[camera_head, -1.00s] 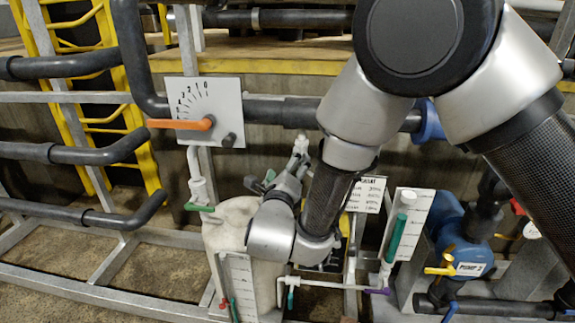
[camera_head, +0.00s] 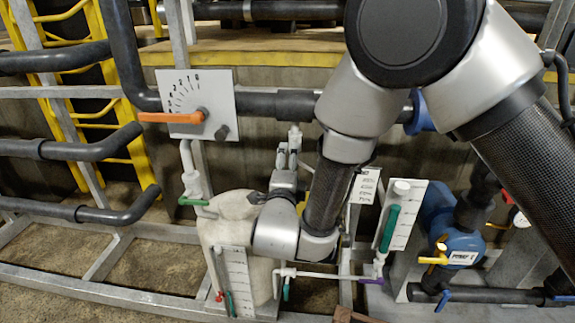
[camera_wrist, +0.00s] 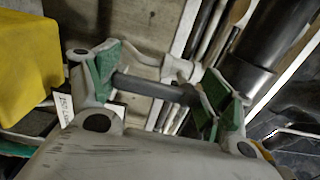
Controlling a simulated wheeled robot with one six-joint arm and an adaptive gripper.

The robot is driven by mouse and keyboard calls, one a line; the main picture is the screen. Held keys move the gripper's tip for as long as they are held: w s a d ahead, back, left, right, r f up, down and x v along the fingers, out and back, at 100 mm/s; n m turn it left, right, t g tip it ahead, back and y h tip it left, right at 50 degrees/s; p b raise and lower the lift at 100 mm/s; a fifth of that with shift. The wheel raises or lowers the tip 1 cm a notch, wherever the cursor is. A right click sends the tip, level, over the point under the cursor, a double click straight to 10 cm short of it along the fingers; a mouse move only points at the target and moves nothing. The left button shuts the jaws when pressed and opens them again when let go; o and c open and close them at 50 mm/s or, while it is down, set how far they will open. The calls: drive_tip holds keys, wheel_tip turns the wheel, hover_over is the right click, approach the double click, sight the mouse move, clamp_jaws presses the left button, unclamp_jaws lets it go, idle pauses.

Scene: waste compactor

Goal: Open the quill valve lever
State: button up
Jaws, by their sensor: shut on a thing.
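In the wrist view, my gripper (camera_wrist: 165,88) has its two green-padded fingers at either end of a short dark grey bar (camera_wrist: 150,87). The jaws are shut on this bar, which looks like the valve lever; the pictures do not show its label. A white pipe fitting (camera_wrist: 148,58) lies just behind it. In the head view, my gripper (camera_head: 288,160) points up, above and behind the white tank, near a pale upright valve piece (camera_head: 295,138). The lever itself is too small to make out there, and my arm partly covers the area.
A dial panel with an orange lever (camera_head: 172,118) is at left. The white tank (camera_head: 235,218) is below my gripper. A green-handled white panel (camera_head: 402,215) and a blue pump (camera_head: 455,235) stand at right. Pipes and metal frames crowd the space.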

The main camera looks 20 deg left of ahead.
idle(0.4)
drive_tip(key=o, duration=1.4)
drive_tip(key=shift+o, duration=0.2)
drive_tip(key=v, duration=1.2)
drive_tip(key=shift+f, duration=0.1)
